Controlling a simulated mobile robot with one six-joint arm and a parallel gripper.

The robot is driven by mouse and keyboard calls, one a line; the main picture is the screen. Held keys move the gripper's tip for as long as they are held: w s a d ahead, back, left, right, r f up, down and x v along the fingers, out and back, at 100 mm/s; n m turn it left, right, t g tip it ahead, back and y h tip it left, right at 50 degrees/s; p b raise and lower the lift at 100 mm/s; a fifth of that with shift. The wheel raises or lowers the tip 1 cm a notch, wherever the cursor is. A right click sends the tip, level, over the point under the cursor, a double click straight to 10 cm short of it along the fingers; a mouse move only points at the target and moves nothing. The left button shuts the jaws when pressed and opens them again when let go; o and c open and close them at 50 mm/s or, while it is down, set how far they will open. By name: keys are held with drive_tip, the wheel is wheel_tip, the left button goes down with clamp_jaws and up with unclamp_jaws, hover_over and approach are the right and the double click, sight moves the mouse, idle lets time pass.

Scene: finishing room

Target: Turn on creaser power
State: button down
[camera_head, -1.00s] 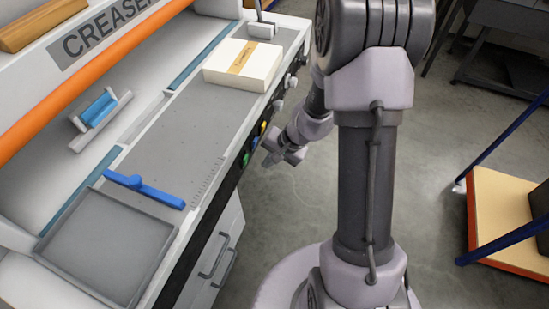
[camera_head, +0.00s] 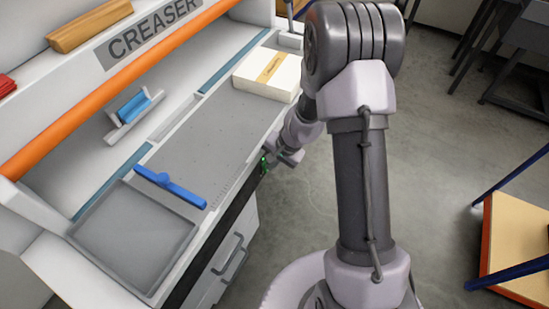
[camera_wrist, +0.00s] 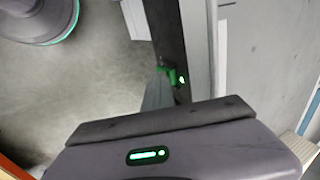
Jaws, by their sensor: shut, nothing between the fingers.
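The creaser (camera_head: 215,130) is a white and grey machine with an orange bar and a "CREASER" label, on the left of the head view. Its dark front panel (camera_head: 235,203) carries a green control (camera_head: 264,166). In the wrist view the green control (camera_wrist: 171,75) sticks out from the dark panel, with a bright green light (camera_wrist: 181,80) beside it. My gripper (camera_head: 272,160) is shut and empty, right at the green control; its tip (camera_wrist: 160,92) shows close to it in the wrist view. I cannot tell whether they touch. My arm hides the other panel controls.
A stack of white card (camera_head: 268,74) and a blue bar (camera_head: 170,188) lie on the creaser's bed. Drawers (camera_head: 228,258) are below. A wooden-topped cart with blue posts (camera_head: 517,240) stands at right. The floor between is clear.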

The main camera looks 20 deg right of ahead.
drive_tip(key=shift+r, duration=0.75)
